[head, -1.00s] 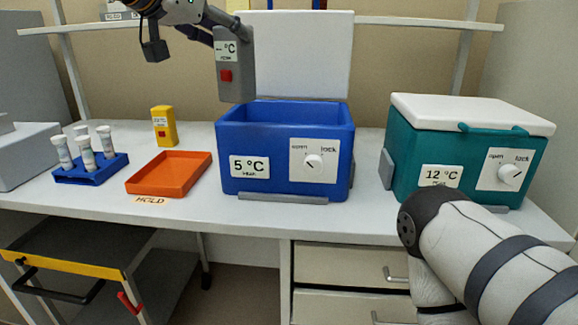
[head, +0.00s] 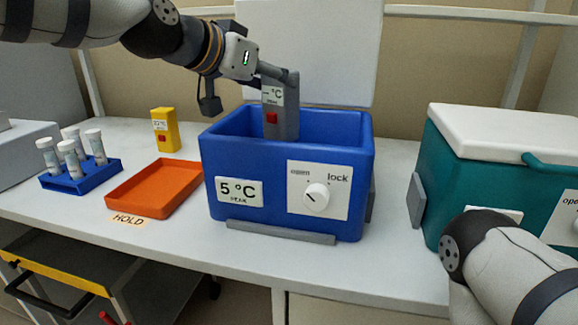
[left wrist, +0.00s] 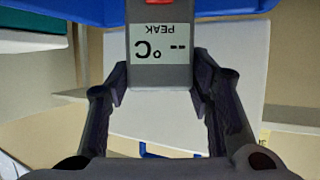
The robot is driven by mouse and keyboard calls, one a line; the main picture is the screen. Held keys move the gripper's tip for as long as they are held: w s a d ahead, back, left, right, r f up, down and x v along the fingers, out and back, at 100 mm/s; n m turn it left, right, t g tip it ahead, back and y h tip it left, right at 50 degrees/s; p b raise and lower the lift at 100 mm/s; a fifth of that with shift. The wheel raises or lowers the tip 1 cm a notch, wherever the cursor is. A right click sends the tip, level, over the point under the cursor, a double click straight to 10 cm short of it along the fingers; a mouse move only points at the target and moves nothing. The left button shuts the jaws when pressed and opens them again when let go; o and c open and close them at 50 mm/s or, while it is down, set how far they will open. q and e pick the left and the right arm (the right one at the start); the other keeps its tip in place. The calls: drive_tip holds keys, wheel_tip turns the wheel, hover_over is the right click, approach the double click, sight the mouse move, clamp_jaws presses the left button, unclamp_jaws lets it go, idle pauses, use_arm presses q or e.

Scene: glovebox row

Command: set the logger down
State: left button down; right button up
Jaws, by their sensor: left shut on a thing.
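The grey logger (head: 281,118) has a red button and a display reading "-- °C PEAK". My left gripper (head: 278,76) is shut on its upper end and holds it roughly upright. The logger's lower part is at the open mouth of the blue box (head: 265,210), and I cannot tell whether it touches the floor inside. In the left wrist view the logger (left wrist: 160,75) sits between both fingers. The blue box is marked 5 °C PEAK, its white lid (head: 310,50) stands open, and its knob (head: 316,195) is on the front. My right gripper is not in view.
An orange tray (head: 118,199) labelled HOLD is empty, left of the blue box. A yellow device (head: 165,130) stands behind it. A blue rack (head: 102,178) holds several capped tubes. A closed teal box (head: 460,175) with a white lid stands right. Bench is clear before the tray.

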sight(274, 130)
use_arm(q)
wheel_tip(274, 130, down, 8)
drive_tip(key=shift+w+d+f, duration=0.1)
drive_tip(key=shift+f, duration=0.55)
drive_tip(key=c, duration=0.8)
unclamp_jaws()
drive_tip(key=shift+f, duration=0.1)
drive_tip(key=shift+o, duration=0.2)
drive_tip(key=shift+f, duration=0.1)
